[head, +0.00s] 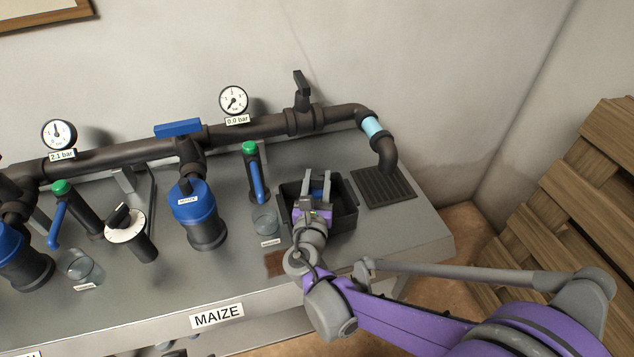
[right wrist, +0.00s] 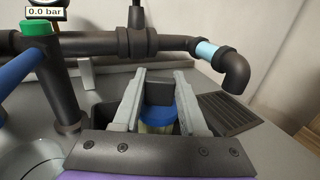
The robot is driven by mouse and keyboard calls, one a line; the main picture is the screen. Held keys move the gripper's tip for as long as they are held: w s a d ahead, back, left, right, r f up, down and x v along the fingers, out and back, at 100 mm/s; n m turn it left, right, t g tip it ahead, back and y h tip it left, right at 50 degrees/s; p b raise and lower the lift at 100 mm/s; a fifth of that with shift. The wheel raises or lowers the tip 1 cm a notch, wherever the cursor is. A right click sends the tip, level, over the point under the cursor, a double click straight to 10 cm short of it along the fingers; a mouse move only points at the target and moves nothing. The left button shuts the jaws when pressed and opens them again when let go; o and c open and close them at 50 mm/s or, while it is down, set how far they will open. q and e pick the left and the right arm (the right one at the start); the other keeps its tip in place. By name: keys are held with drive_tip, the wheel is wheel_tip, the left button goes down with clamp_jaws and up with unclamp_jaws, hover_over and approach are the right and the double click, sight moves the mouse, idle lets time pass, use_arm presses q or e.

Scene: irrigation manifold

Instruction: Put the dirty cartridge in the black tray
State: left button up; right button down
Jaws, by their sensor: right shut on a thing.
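The black tray (head: 349,200) stands on the bench toward its right end. My right gripper (head: 319,178) is over the tray and shut on a cartridge. In the right wrist view the cartridge (right wrist: 157,118) has a blue cap and a yellowish body, and sits between the two grey fingers. Its lower part is hidden by my gripper, so I cannot tell whether it touches the tray floor. Part of the tray wall (right wrist: 102,115) shows behind the left finger. My left gripper is not in view.
A filter housing with a blue top (head: 193,205) stands left of the tray, with a clear glass (head: 265,223) and a green-capped valve with a blue handle (head: 256,180) between. A dark pipe (head: 265,127) runs behind. A drain grate (head: 384,188) lies right of the tray.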

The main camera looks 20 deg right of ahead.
drive_tip(key=shift+f, duration=0.1)
drive_tip(key=shift+c, duration=2.2)
unclamp_jaws()
drive_tip(key=shift+f, duration=0.15)
